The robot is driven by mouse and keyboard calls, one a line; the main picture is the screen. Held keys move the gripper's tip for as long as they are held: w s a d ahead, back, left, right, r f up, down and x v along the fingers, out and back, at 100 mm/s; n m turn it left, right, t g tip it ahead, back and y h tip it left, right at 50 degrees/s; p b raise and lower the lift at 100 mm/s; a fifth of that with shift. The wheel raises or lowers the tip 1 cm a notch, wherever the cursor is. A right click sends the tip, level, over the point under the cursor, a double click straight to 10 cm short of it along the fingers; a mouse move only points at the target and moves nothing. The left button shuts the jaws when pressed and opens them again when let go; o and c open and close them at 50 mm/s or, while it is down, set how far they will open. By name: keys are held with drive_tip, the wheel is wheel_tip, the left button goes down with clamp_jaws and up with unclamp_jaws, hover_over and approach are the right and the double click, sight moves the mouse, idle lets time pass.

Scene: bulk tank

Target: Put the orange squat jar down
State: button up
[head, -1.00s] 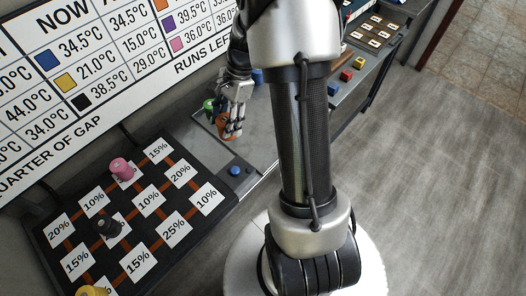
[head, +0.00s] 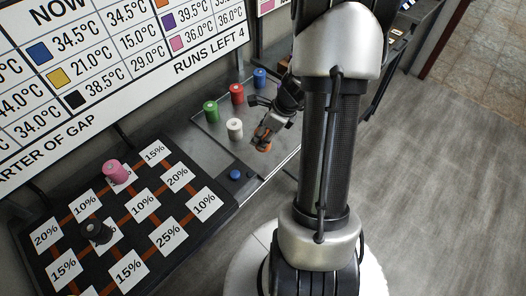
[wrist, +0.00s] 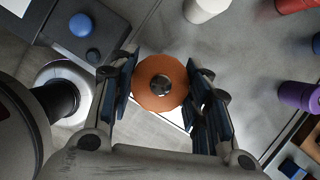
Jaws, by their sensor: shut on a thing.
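The orange squat jar (head: 265,147) is in my gripper (head: 263,139), near the front edge of the grey metal tray surface (head: 213,140). In the wrist view the jar (wrist: 150,95) is seen from above as a round orange disc with a dark shiny knob at its middle. The two fingers of my gripper (wrist: 160,88) stand on its left and right sides, shut on it. Its underside is hidden, so I cannot tell whether it touches the surface.
On the tray surface stand a white jar (head: 235,129), a green jar (head: 211,111), a red jar (head: 237,94) and a blue jar (head: 260,77). A blue button (head: 235,174) is at the front. The percent board (head: 140,232) at left bears pink (head: 115,172) and black (head: 97,233) jars.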

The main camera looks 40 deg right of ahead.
drive_tip(key=shift+f+b, duration=1.4)
drive_tip(key=shift+f, duration=1.75)
drive_tip(key=shift+f, duration=0.25)
drive_tip(key=o, duration=1.2)
drive_tip(key=shift+c, duration=0.2)
drive_tip(key=shift+r, duration=0.15)
drive_tip(key=shift+r, duration=0.3)
drive_tip(key=p+v, duration=0.5)
drive_tip(key=v, duration=0.6)
drive_tip(key=shift+s+r+p, duration=0.2)
drive_tip(key=shift+r+p, duration=0.05)
drive_tip(key=shift+p, duration=0.05)
